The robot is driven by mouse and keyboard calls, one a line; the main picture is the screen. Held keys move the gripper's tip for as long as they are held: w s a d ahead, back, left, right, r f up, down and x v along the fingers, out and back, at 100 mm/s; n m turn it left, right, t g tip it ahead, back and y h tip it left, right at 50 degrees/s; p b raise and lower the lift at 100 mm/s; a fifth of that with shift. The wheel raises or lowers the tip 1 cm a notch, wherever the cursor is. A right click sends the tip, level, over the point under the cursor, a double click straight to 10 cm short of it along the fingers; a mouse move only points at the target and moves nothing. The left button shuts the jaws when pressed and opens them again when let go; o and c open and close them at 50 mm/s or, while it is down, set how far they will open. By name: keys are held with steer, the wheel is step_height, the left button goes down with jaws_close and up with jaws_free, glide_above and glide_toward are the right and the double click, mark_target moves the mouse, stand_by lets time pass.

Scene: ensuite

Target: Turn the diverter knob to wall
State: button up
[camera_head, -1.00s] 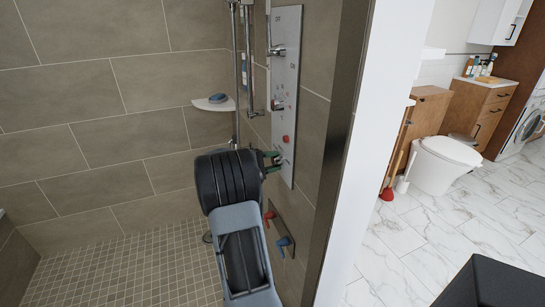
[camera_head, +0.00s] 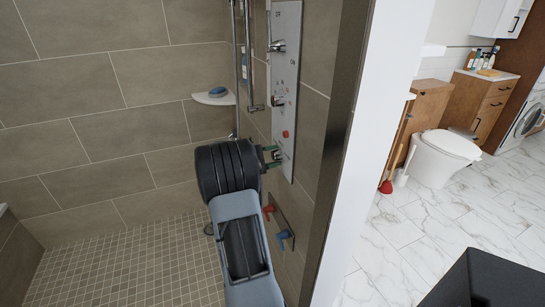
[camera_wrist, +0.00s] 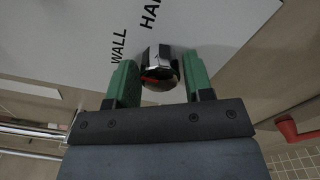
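The diverter knob (camera_wrist: 158,72) is a small chrome knob with a red mark, low on the pale shower panel (camera_head: 285,85). The wrist view shows the words WALL and HAND, the latter partly cut off, printed beside it. My gripper (camera_wrist: 160,66) has its two green fingers on either side of the knob, apart, with what look like narrow gaps to it. Contact cannot be made out clearly. In the head view my green fingers (camera_head: 271,157) are at the panel's lower end, and the knob is mostly hidden there.
Red (camera_head: 271,210) and blue (camera_head: 284,238) handles stick out of the wall below the panel. A corner shelf (camera_head: 214,99) and vertical bars are behind. The shower's dark edge post (camera_head: 335,150) stands right. A toilet (camera_head: 440,160) is beyond, with open marble floor.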

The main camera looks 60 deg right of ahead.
steer(key=o, duration=0.3)
steer(key=v, duration=1.4)
steer(key=shift+d, duration=0.1)
